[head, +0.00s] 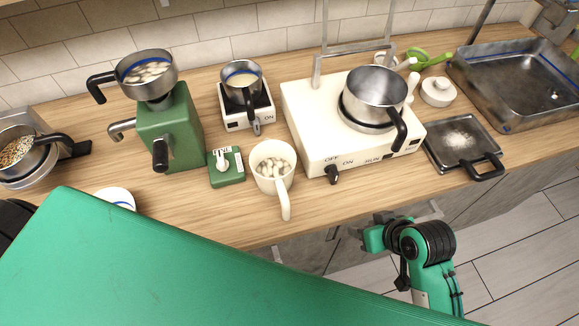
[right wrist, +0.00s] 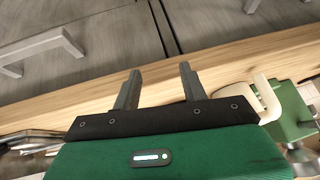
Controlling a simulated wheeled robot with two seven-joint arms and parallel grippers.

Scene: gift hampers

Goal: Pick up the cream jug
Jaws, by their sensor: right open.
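The cream jug (head: 267,182) stands upright on the wooden counter near its front edge, left of the white stove. It holds several pale, rounded pieces, and its handle (head: 285,203) points toward me. Part of a cream handle also shows at the right of the right wrist view (right wrist: 268,98). My right gripper (head: 372,236) is in front of the counter, to the right of the jug and apart from it. In the right wrist view its two fingers (right wrist: 160,80) are spread with nothing between them. My left gripper is not in view.
The white stove (head: 300,105) carries a steel pot (head: 375,90). A square pan (head: 450,150) lies right. Cabinet handles project below the counter.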

